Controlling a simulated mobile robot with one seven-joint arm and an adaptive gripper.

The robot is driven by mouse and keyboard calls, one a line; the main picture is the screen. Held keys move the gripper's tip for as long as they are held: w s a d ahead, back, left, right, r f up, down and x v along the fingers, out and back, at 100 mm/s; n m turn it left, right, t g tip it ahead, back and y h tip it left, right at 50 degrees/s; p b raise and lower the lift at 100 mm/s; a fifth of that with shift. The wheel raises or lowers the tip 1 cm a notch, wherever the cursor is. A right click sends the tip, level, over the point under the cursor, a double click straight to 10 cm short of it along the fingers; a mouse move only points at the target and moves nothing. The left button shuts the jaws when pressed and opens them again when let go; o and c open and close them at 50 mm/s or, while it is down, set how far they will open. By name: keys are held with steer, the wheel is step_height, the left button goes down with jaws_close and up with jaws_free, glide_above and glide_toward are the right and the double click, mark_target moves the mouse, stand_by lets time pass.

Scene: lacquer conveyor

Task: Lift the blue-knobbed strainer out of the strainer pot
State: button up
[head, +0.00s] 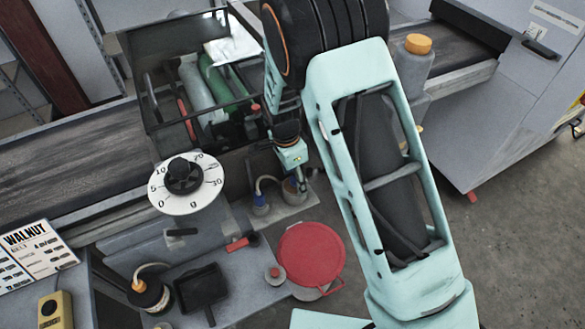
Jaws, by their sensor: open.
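A red round lid (311,252) lies in front. A white dial (185,184) stands left. The glass-sided roller box (192,125) and conveyor belt (60,165) are behind.

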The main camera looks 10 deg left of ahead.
steer(key=shift+f, duration=0.4)
steer(key=shift+c, duration=0.4)
steer(key=c, duration=1)
steer(key=shift+r+p, duration=2.1)
steer(key=shift+r, duration=1.7)
steer(key=shift+r, duration=0.1)
step_height(320, 180, up, 3)
steer(key=shift+f+p, duration=0.1)
steer(key=shift+p, duration=0.65)
